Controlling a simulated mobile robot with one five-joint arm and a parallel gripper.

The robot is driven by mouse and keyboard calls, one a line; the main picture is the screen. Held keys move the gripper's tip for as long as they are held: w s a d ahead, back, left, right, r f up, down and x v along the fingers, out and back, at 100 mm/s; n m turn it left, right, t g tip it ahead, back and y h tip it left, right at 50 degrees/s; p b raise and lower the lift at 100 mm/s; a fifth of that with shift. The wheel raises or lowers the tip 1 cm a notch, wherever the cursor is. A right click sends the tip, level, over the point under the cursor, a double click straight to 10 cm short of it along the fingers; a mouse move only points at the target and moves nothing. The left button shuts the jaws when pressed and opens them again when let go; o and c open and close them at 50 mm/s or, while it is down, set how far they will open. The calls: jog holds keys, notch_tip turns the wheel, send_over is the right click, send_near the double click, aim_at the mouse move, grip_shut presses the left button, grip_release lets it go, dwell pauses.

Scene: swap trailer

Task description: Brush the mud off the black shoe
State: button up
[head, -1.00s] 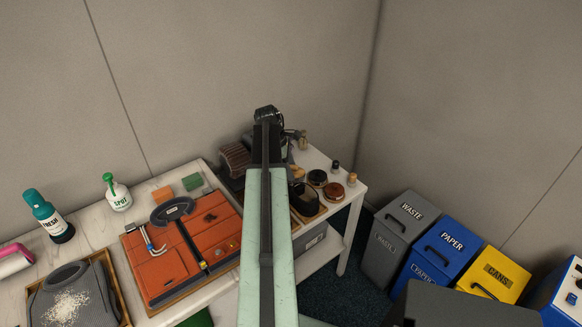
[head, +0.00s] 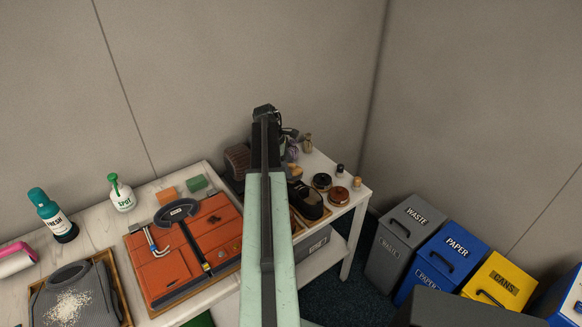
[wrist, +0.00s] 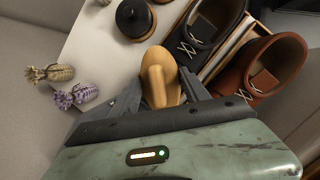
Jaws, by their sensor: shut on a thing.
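The black shoe (wrist: 212,28) with pale laces stands at the top of the wrist view, beside a brown shoe (wrist: 265,75). In the head view the dark shoe (head: 311,207) shows just right of my arm. My gripper (wrist: 160,95) is shut on a smooth tan wooden piece (wrist: 158,75), which looks like a brush handle. The piece lies between the fingers, a little apart from the black shoe in the picture. Its bristles cannot be made out. Mud on the shoe is too small to tell.
Round polish tins (head: 322,181) and small bottles (head: 340,170) stand right of the shoe. Lavender bundles (wrist: 78,95) lie at the left of the wrist view. Bins (head: 404,240) stand at right.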

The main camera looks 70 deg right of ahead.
jog(key=w+d, duration=0.2)
jog(key=shift+w+f+b, duration=0.3)
jog(key=shift+w+f, duration=0.05)
jog(key=shift+w, duration=0.05)
jog(key=shift+w+d, duration=0.1)
jog(key=shift+w, duration=0.1)
jog(key=shift+w+r, duration=0.1)
jog(key=shift+r, duration=0.05)
jog(key=shift+s+a+r+p, duration=0.2)
jog(key=shift+s+a, duration=0.35)
jog(key=shift+s, duration=0.3)
jog(key=shift+s+a+r+p, duration=0.1)
jog(key=shift+s+a+p, duration=0.1)
jog(key=shift+s+a, duration=0.85)
jog(key=shift+s, duration=0.3)
jog(key=shift+s+a, duration=0.35)
jog(key=shift+s, duration=0.35)
jog(key=shift+s+a, duration=0.35)
jog(key=shift+s, duration=0.3)
jog(key=shift+r, duration=0.1)
jog(key=r+p, duration=0.5)
jog(key=p, duration=0.1)
jog(key=shift+w+d+r, duration=0.2)
jog(key=shift+w+r, duration=0.1)
jog(key=shift+r, duration=0.1)
